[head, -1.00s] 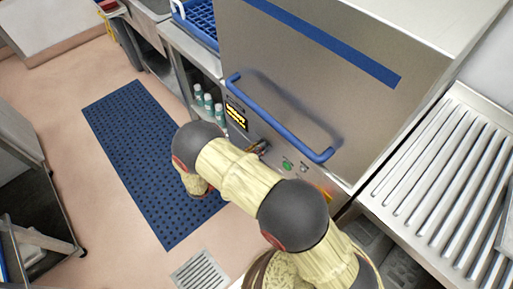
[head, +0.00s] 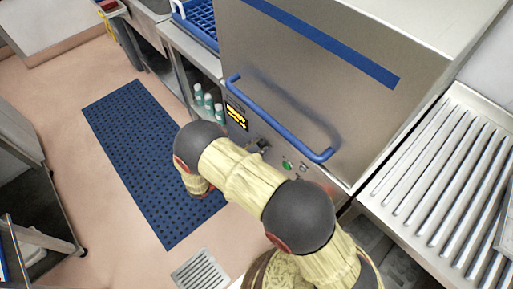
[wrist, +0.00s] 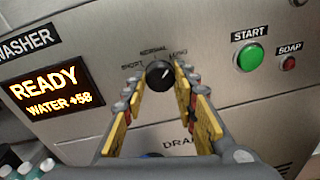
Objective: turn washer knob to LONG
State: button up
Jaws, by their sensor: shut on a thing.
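The black washer knob (wrist: 159,75) is on the steel front panel in the wrist view, with SHORT at its left, NORMAL above and LONG at its upper right. Its small pale mark points up and right, towards LONG. My gripper (wrist: 160,82) has its two yellow-sided fingers on either side of the knob and is shut on it. In the head view my gripper (head: 257,146) is a small dark shape at the panel below the blue handle. The knob cannot be made out there.
The panel also carries a lit READY display (wrist: 50,88), a green START button (wrist: 248,57) and a red SOAP button (wrist: 289,62). The blue door handle (head: 275,120) stands out above the panel. A ribbed steel drainboard (head: 440,190) is at the right.

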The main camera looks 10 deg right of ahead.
jog(key=shift+m, duration=0.5)
jog(key=o, duration=1.2)
jog(key=shift+c, duration=0.2)
jog(key=v, duration=1.2)
